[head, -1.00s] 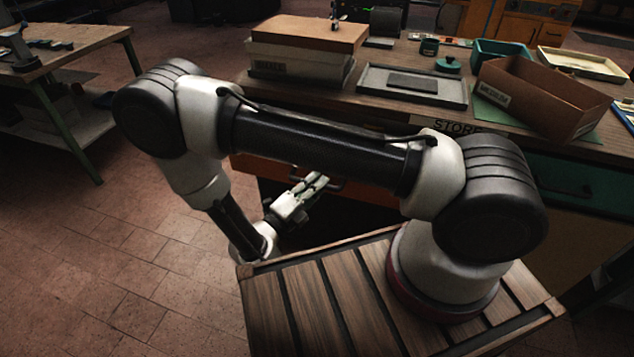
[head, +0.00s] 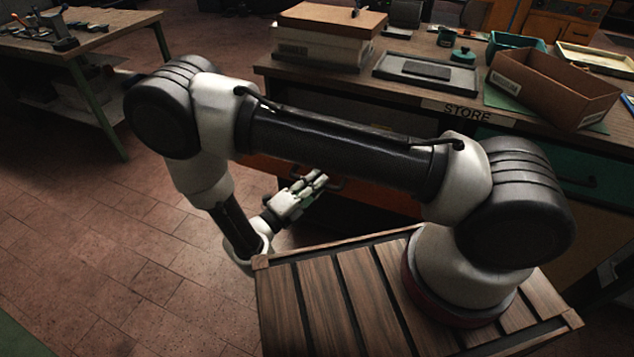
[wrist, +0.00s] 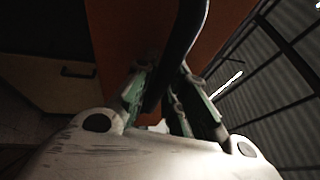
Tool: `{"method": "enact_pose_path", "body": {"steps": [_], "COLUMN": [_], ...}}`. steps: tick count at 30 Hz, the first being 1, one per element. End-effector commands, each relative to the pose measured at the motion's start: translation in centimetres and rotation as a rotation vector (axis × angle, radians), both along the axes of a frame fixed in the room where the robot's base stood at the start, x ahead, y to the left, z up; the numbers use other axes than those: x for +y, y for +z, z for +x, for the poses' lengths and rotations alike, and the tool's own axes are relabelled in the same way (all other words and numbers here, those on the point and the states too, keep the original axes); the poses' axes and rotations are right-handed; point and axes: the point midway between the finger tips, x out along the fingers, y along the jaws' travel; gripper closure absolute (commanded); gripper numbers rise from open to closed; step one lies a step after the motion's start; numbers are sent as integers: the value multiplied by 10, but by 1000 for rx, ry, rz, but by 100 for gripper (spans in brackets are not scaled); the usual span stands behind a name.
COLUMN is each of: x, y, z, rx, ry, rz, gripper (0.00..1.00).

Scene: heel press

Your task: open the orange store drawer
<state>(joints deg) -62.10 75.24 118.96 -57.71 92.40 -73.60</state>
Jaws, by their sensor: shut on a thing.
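The orange store drawer (head: 375,197) is under the wooden bench top, below the STORE label (head: 467,112). My arm hides much of its front in the head view. In the wrist view the orange front (wrist: 118,30) fills the upper middle, with the dark bar handle (wrist: 182,35) running down between my fingers. My gripper (wrist: 165,78) is shut on this handle. In the head view my gripper (head: 322,178) reaches the handle from the lower left. How far the drawer stands out is hard to tell.
A green drawer (head: 570,178) is to the right. The bench top (head: 440,97) carries a lidded box (head: 320,52), a grey tray (head: 385,73) and a brown open box (head: 560,85). My slatted base is close in front. Tiled floor (head: 110,230) is clear at left.

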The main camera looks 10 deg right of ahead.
Motion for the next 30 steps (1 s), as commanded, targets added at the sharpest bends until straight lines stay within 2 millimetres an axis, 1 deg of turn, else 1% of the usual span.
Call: {"method": "enact_pose_path", "body": {"steps": [2,3,6,14,17,20,30], "x": [0,0,0,0,3,15,77], "y": [-1,-1,-1,0,-1,-3,-16], "z": [0,0,0,0,-2,-8,-46], "rx": [2,2,1,1,1,0,0], "ry": [1,1,1,1,2,4,4], "rz": [2,2,2,1,1,1,3], "gripper": [100,80,65,65,65,65,65]}}
